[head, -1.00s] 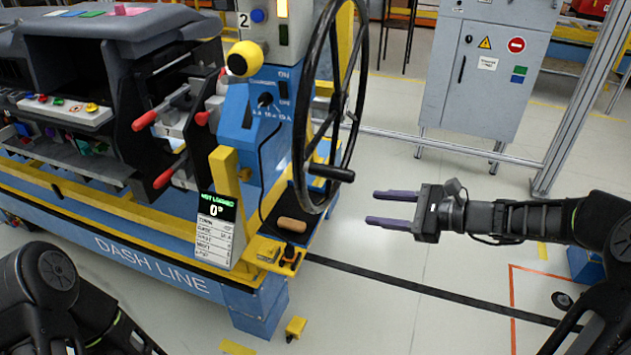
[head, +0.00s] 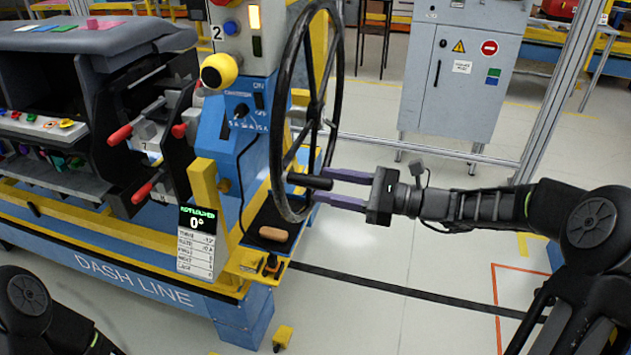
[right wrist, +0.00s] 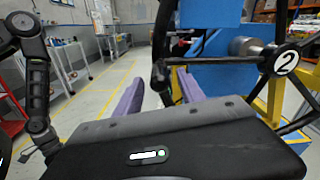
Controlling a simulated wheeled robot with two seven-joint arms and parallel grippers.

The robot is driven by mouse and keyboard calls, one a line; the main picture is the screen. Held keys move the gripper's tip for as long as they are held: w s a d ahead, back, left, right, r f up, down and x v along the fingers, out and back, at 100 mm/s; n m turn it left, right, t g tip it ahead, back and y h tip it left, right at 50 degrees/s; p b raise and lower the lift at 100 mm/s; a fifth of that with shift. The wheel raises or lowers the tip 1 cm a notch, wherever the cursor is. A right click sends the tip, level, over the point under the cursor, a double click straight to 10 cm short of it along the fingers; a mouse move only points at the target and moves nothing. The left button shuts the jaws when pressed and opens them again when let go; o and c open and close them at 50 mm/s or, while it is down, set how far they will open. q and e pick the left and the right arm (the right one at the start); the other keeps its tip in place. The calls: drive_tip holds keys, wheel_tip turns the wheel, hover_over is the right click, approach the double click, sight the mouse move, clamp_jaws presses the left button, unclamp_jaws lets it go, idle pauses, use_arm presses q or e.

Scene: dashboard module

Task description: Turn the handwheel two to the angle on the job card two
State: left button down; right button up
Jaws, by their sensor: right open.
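Handwheel two, a large black spoked wheel (head: 281,125), stands upright at the right end of the blue station. Its hub, marked 2 (right wrist: 286,60), shows in the right wrist view. My left gripper is out of view.
A grey cabinet (head: 462,95) stands behind. The floor right of the wheel is clear.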

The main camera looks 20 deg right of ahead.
sight(316, 183)
drive_tip(key=shift+x, duration=1.8)
drive_tip(key=shift+c, duration=0.2)
clamp_jaws()
